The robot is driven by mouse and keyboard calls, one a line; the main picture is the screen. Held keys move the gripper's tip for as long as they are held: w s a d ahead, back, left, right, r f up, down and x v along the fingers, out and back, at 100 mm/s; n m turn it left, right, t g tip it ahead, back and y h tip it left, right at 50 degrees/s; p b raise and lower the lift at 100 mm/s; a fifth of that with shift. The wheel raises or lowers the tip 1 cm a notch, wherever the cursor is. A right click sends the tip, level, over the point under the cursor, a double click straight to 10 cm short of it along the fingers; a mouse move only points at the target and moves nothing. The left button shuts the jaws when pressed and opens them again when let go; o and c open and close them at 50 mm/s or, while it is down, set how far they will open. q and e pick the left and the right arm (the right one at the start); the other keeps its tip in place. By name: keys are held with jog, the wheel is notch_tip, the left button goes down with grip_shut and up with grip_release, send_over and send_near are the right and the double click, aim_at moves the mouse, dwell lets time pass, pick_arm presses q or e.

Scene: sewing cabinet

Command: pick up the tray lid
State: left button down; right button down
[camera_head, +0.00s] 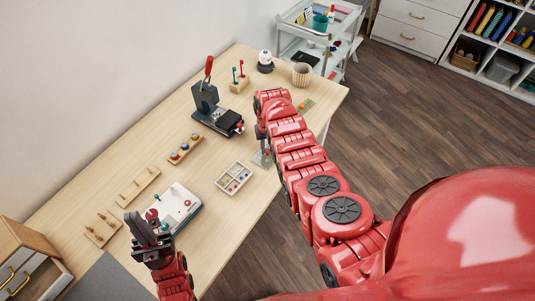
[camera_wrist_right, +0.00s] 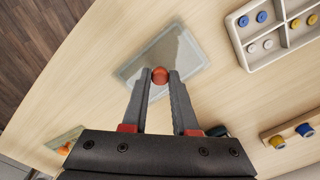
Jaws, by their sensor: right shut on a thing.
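The tray lid (camera_wrist_right: 184,52) is a clear, greyish rectangular plate with a red-orange knob (camera_wrist_right: 160,75) on it. My right gripper (camera_wrist_right: 160,78) is shut on the knob, its two fingertips on either side of it. In the head view the lid (camera_head: 260,159) shows partly below my right gripper, close to the table; I cannot tell whether it touches the table. The white compartment tray (camera_head: 224,184) with coloured buttons lies to the lid's lower left. My left gripper (camera_head: 148,226) is over the front of the table, by a white box; its finger gap is unclear.
A dark press with a red handle (camera_head: 207,96) stands behind the tray. Wooden peg racks (camera_head: 138,187) and a white box with a red knob (camera_head: 177,206) lie to the left. A woven cup (camera_head: 301,75) stands at the back right.

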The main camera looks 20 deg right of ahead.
jog(key=shift+r, duration=0.25)
